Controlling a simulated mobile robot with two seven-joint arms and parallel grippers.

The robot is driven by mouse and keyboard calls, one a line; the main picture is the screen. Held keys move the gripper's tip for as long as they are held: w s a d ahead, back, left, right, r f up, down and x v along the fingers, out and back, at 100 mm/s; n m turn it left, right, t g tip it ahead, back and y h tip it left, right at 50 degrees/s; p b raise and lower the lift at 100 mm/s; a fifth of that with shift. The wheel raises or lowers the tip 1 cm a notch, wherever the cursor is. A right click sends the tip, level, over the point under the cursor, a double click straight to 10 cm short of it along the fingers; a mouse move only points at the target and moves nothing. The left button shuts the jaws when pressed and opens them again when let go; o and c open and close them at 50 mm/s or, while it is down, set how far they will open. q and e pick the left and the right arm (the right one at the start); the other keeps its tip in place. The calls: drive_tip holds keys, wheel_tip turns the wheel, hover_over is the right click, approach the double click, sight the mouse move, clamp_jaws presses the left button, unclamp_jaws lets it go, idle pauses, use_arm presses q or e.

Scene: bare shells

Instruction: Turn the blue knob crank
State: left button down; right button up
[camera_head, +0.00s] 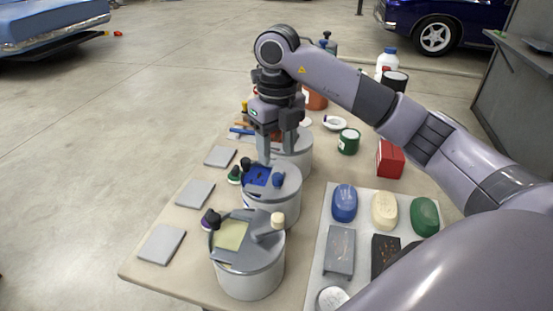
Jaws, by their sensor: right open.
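The blue knob (278,180) is a small round-topped grip on the right part of the lid of the middle grey drum (272,208). A blue panel (257,176) lies on the same lid, and a dark green knob (235,175) sits at its left edge. My right gripper (277,157) points down above the far side of this drum. Its two fingers are apart with nothing seen between them, a little beyond the blue knob. Whether a fingertip touches the lid is unclear. My left gripper is out of view.
A nearer drum (250,276) has a cream knob (277,220) and a dark purple knob (210,218). Another drum (298,158) stands behind my gripper. Grey pads line the table's left edge. Right are a tray (317,250) of blocks and brushes, a green can (348,141) and a red box (390,159).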

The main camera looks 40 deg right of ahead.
sight(278, 175)
drive_tip(key=shift+w+d, duration=0.1)
drive_tip(key=shift+d, duration=0.1)
drive_tip(key=shift+f+p, duration=0.3)
drive_tip(key=shift+f, duration=3.15)
clamp_jaws()
